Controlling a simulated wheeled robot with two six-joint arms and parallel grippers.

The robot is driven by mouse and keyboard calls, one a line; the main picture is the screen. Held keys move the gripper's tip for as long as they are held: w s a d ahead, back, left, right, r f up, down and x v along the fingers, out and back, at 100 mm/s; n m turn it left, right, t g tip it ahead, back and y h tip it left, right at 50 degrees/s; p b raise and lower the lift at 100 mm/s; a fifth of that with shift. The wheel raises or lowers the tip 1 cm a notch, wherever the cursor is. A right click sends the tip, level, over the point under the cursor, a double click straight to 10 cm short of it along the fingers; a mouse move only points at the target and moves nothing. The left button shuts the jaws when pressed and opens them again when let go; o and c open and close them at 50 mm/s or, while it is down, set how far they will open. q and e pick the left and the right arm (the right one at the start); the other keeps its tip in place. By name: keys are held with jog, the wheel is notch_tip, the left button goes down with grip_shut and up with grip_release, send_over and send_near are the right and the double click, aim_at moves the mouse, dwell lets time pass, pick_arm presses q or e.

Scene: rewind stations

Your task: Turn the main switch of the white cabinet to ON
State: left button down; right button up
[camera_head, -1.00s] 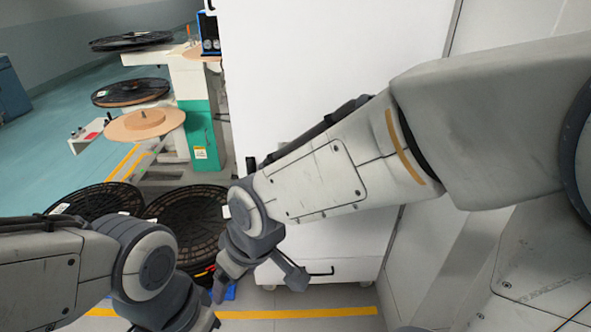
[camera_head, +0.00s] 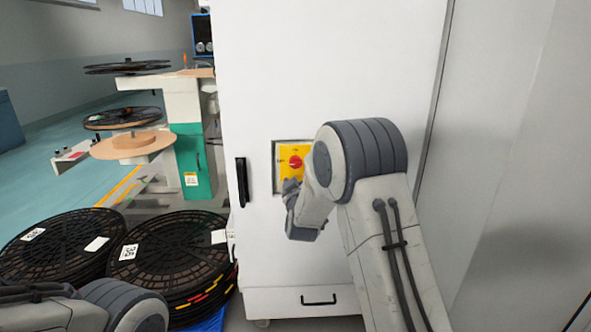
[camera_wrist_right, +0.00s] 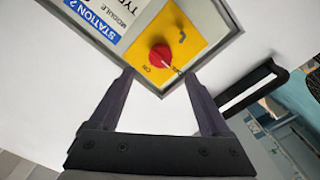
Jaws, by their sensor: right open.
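The white cabinet (camera_head: 330,70) stands in front of me. Its main switch is a red knob (camera_head: 295,161) on a yellow plate (camera_head: 292,174) in a recessed panel. In the right wrist view the red knob (camera_wrist_right: 160,56) lies ahead, between and beyond the fingertips, with an "ON" mark beside it on the yellow plate. My right gripper (camera_wrist_right: 160,80) is open and empty, with the knob apart from both fingers. In the head view the right gripper (camera_head: 290,192) is just below the switch, its fingers partly hidden by the wrist. My left arm shows at the bottom left; its gripper is out of view.
A black door handle (camera_head: 242,182) stands out left of the switch, and it also shows in the right wrist view (camera_wrist_right: 252,88). Stacks of black reels (camera_head: 172,252) stand on the floor at the left. A reel station (camera_head: 185,110) is behind them.

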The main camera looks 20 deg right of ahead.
aim_at(296, 165)
jog(key=x, duration=0.7)
jog(key=shift+w+d+f, duration=0.1)
jog(key=shift+w, duration=0.3)
grip_shut()
